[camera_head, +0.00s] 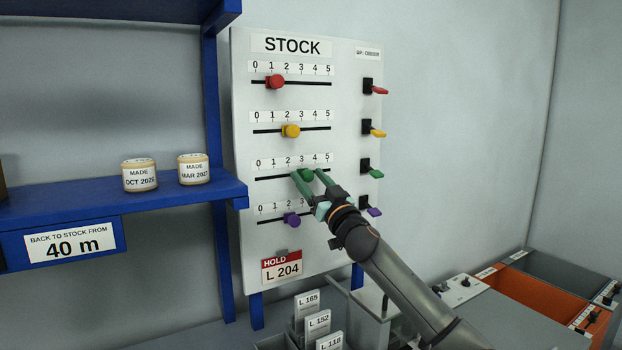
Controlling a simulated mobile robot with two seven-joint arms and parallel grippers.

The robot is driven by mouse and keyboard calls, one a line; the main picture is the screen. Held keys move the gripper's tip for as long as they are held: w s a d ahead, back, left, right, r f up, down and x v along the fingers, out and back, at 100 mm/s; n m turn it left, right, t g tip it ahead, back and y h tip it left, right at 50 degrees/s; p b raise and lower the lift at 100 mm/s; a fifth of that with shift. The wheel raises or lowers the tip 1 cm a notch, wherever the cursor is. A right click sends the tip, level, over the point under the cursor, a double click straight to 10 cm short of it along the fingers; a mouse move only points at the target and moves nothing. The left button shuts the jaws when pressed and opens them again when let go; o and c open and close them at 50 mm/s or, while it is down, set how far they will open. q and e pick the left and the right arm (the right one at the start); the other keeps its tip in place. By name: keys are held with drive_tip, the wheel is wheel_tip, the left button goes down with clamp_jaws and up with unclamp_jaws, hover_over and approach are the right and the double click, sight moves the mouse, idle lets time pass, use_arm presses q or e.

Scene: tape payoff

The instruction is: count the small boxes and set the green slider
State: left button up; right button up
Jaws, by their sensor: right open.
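The green slider knob (307,174) is on the third track of the white STOCK board (350,240), near the 3 of its 0 to 5 scale. My right gripper (309,175) is open, with its green fingers on either side of the knob; I cannot tell whether they touch it. The red knob (275,82) is near 1, the yellow knob (291,131) near 2 and the purple knob (292,219) near 2. No small boxes are clearly recognisable. My left gripper is out of view.
Coloured levers (376,91) line the board's right side. Two labelled round tins (139,175) stand on the blue shelf (75,202). A HOLD L 204 card (281,268) hangs low on the board. Numbered cards (317,325) stand below; orange and grey bins (540,303) are at right.

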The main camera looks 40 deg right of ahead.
clamp_jaws()
idle(0.4)
idle(0.9)
